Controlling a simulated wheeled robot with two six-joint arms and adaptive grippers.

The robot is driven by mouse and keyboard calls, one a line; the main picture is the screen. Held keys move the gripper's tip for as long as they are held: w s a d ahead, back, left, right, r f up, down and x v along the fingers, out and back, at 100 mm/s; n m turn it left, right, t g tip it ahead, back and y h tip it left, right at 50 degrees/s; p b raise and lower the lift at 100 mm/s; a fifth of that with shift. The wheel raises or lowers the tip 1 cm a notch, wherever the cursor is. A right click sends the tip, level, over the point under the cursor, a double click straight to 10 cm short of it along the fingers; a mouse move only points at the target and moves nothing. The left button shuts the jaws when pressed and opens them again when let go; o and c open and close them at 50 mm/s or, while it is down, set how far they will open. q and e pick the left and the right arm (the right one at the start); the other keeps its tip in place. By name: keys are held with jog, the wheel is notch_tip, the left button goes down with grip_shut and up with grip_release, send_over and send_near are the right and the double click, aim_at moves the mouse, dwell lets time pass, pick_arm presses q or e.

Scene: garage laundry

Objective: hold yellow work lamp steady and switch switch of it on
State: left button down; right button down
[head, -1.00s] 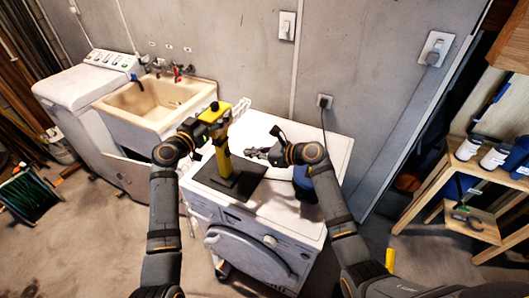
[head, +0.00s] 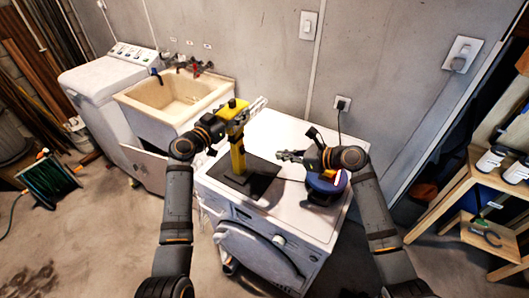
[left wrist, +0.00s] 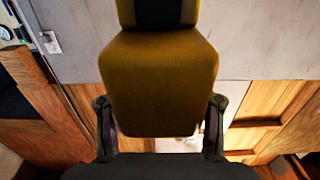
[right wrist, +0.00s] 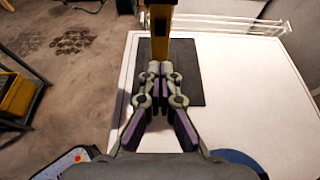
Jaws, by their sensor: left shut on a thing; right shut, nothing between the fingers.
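The yellow work lamp (head: 237,155) stands upright on a dark mat (head: 262,178) on top of the white front-loading machine. My left gripper (head: 226,128) is shut on the lamp's upper part from the left; in the left wrist view the yellow lamp body (left wrist: 160,80) fills the space between the fingers. My right gripper (head: 282,155) is shut and empty to the right of the lamp post. In the right wrist view its closed tips (right wrist: 160,70) point at the post (right wrist: 160,45), and I cannot tell whether they touch it. I cannot make out the lamp's switch.
A blue round object (head: 325,188) sits on the machine under my right wrist. A white wire rack (head: 255,105) is behind the lamp. A sink (head: 175,100) stands to the left and a wooden shelf (head: 480,185) to the right.

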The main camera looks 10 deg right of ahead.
send_near(243, 148)
jog(key=w+a+f, duration=0.1)
jog(key=a+f, duration=0.1)
jog(key=w+a+f, duration=0.1)
jog(key=f, duration=0.1)
jog(key=shift+w+a, duration=0.3)
jog(key=shift+w, duration=0.05)
jog(key=shift+x, duration=0.75)
jog(key=shift+w+a+f, duration=0.1)
jog(key=shift+w+f, duration=0.05)
jog(key=shift+f, duration=0.05)
jog(key=shift+r, duration=0.15)
jog(key=shift+r, duration=0.8)
